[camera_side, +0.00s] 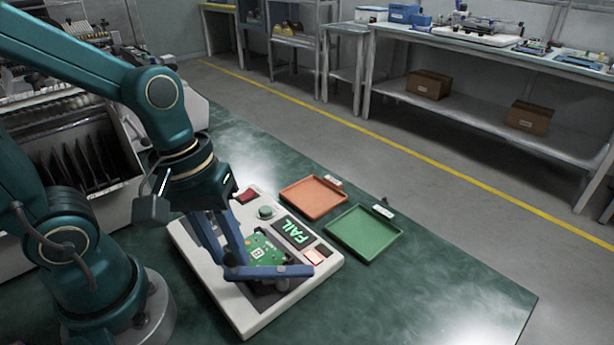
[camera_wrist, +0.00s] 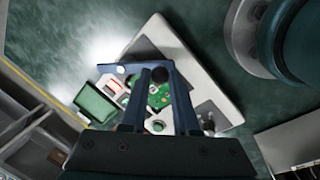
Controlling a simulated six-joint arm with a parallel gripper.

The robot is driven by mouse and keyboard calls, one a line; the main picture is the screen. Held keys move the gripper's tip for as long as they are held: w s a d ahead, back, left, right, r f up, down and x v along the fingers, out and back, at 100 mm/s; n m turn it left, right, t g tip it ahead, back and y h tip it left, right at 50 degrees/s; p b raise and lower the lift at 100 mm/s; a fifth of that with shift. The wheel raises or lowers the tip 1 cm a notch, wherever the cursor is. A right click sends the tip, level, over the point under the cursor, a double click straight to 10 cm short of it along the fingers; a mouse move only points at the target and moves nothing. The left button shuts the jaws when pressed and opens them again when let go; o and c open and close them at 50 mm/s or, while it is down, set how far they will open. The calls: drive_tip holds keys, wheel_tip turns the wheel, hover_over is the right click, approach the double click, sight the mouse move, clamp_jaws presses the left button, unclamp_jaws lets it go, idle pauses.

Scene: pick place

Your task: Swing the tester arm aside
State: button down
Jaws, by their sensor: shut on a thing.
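The blue tester arm (camera_side: 285,271) reaches across the tester's near part, over the board's near edge. My gripper (camera_side: 236,261) is low over the tester, its blue fingers at the left end of the tester arm. In the wrist view my fingertips (camera_wrist: 160,74) close around a dark knob at the arm's end. The exact contact is partly hidden by the fingers.
On the tester are a green button (camera_side: 266,212), a red part (camera_side: 246,195) and a lit red-white button (camera_side: 315,257). An orange tray (camera_side: 290,207) and a green tray (camera_side: 364,230) lie beyond it. The table's right part is clear.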

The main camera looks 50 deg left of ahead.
drive_tip(key=shift+d+r, duration=0.1)
idle(0.4)
drive_tip(key=c, duration=0.7)
unclamp_jaws()
drive_tip(key=shift+o, duration=0.2)
drive_tip(key=shift+s+a+r, duration=0.15)
drive_tip(key=shift+a+r, duration=0.05)
drive_tip(key=shift+r, duration=1.05)
drive_tip(key=shift+s+a+r, duration=0.15)
drive_tip(key=shift+r, duration=1.1)
